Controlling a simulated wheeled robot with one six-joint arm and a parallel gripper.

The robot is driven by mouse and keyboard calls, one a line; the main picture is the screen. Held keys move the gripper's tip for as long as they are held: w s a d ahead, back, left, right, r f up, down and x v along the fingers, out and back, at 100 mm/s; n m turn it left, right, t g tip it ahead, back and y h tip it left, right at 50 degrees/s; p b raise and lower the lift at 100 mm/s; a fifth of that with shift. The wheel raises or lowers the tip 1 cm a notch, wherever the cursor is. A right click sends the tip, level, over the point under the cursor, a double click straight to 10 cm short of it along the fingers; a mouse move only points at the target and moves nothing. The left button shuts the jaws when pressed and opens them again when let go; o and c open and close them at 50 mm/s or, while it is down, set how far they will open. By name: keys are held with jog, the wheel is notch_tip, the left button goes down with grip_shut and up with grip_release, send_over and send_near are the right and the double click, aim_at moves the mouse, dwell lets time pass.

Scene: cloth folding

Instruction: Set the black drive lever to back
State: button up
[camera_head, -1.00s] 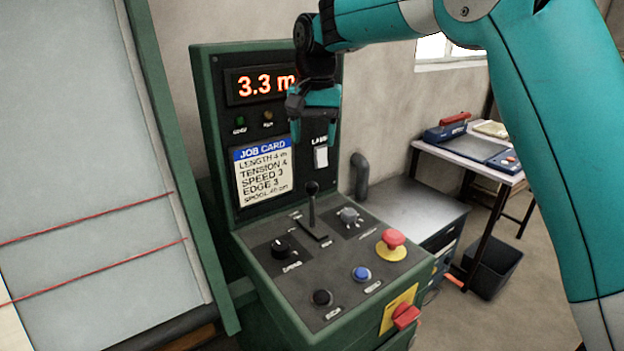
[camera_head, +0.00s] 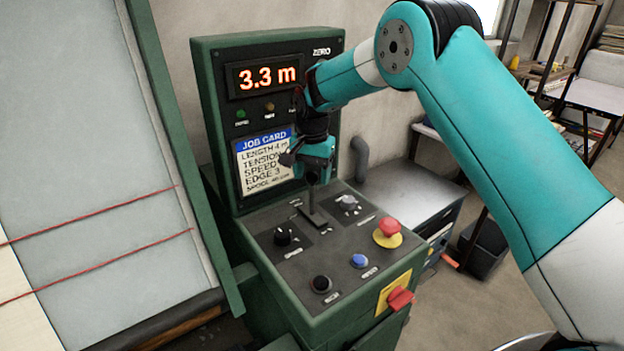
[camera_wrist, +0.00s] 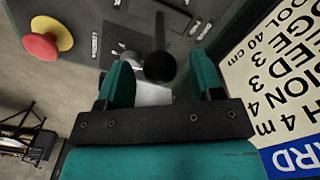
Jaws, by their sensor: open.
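The black drive lever (camera_head: 314,206) stands up from its slot plate on the top of the green control console (camera_head: 255,236). Its upper part is hidden by my gripper (camera_head: 312,165) in the head view. In the wrist view the lever's round black knob (camera_wrist: 159,67) shows between the two teal fingers of my gripper (camera_wrist: 161,74). The fingers are apart, with a gap on each side of the knob. I cannot tell whether the fingertips reach below the knob.
Near the lever are a black knob (camera_head: 284,235), a grey knob (camera_head: 348,202), a black button (camera_head: 321,283), a blue button (camera_head: 359,260) and a red mushroom button (camera_head: 389,228). The upright panel with the job card (camera_head: 262,165) stands close behind my gripper.

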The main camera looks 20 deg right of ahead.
aim_at(312, 184)
jog(key=shift+f+p, duration=0.35)
jog(key=shift+f, duration=1.4)
